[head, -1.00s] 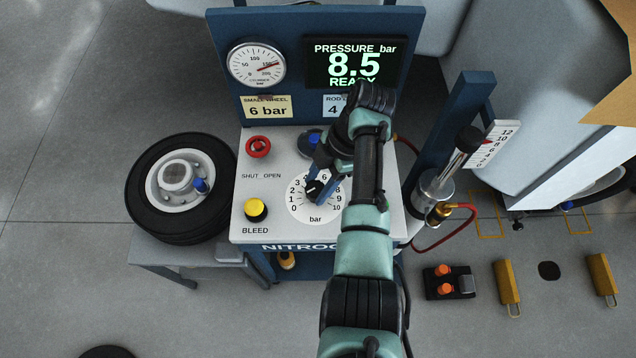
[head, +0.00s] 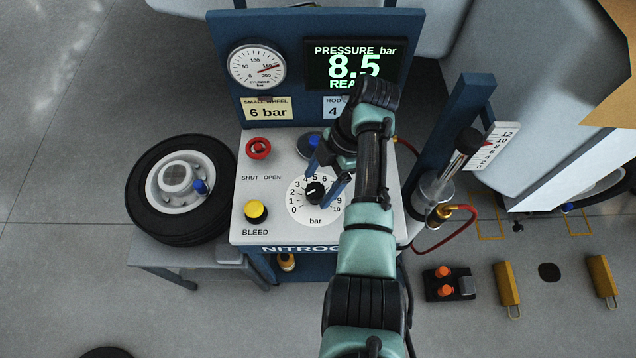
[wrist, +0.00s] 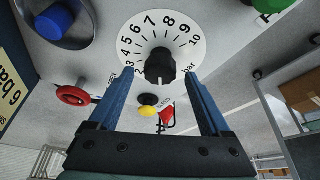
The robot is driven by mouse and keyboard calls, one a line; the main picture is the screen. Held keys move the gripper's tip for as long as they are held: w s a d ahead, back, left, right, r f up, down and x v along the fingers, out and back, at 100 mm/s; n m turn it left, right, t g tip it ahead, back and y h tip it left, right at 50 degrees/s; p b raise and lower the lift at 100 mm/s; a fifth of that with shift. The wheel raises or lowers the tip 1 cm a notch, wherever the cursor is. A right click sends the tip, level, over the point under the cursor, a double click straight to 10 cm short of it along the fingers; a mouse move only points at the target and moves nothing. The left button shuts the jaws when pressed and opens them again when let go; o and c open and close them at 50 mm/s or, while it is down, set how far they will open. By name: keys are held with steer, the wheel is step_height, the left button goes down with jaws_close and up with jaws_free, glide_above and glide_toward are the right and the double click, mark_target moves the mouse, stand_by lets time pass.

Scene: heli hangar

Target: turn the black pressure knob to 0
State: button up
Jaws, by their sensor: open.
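The black pressure knob (head: 315,192) sits in the middle of a white dial (head: 298,212) numbered 0 to 10 on the panel. In the wrist view the knob (wrist: 160,66) stands just beyond and between my fingertips. I cannot tell for sure which number its mark points at. My gripper (head: 317,187) is open, with one blue finger on each side of the knob; the wrist view shows gaps between the fingers (wrist: 157,80) and the knob. The gripper hides some of the dial's upper right numbers in the head view.
The display (head: 353,66) reads 8.5 bar. A red knob (head: 259,148), a yellow bleed button (head: 256,211) and a blue knob (head: 309,142) share the panel. A wheel (head: 180,188) lies at left; a gauge cylinder (head: 437,185) with a red hose stands at right.

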steer(key=p+v, duration=0.3)
steer(key=v, duration=0.8)
steer(key=shift+r, duration=0.3)
steer(key=shift+d, duration=0.1)
